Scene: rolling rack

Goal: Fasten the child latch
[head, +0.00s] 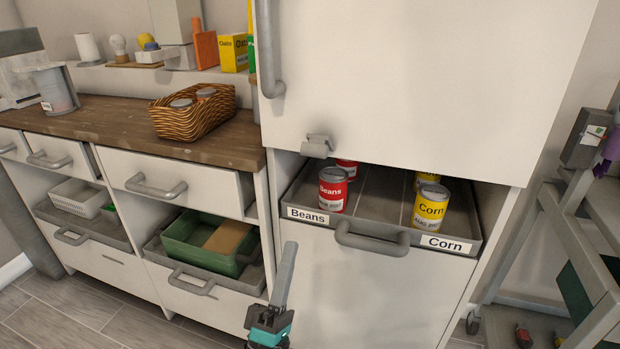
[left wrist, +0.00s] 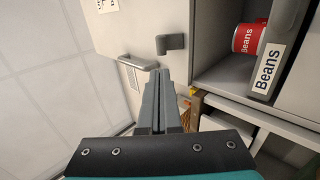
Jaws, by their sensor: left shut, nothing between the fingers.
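The child latch (head: 317,146) is a small grey piece at the bottom left edge of the tall white cabinet door (head: 400,80). In the left wrist view a grey latch piece (left wrist: 171,43) sits on a white panel just beyond the fingertips. Whether it is fastened cannot be told. My left gripper (head: 289,248) is shut and empty, below and left of the latch in the head view, and apart from it. It also shows in the left wrist view (left wrist: 161,77), fingers pointing toward the latch. My right gripper is not in view.
A pulled-out drawer (head: 372,237) under the door holds Beans cans (head: 333,190) and Corn cans (head: 430,207). A wicker basket (head: 193,120) stands on the counter; a grey trolley (head: 570,240) is at right.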

